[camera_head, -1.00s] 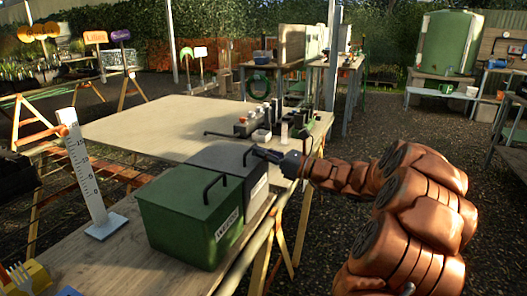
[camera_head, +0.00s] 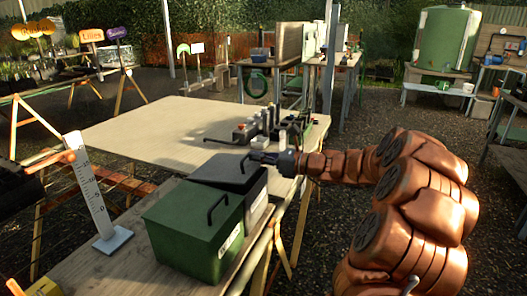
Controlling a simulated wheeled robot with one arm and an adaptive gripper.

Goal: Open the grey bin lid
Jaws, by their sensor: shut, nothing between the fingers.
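The grey bin (camera_head: 256,201) stands on the wooden bench, just behind the green bin. Its dark grey lid (camera_head: 215,170) looks slightly tilted, its right side near my gripper a little raised; how wide the gap is I cannot tell. The black lid handle (camera_head: 243,165) stands on the right part of the lid. My gripper (camera_head: 255,157) reaches in from the right, shut and empty, with its fingertips at the handle. Whether they touch or sit under the handle is too small to tell.
The green bin (camera_head: 187,232) with a closed lid and black handle stands in front. A white measuring gauge (camera_head: 92,200) stands to the left. A broad pale table (camera_head: 150,128) lies behind, with small containers (camera_head: 262,125) at its right end. Gravel floor is open to the right.

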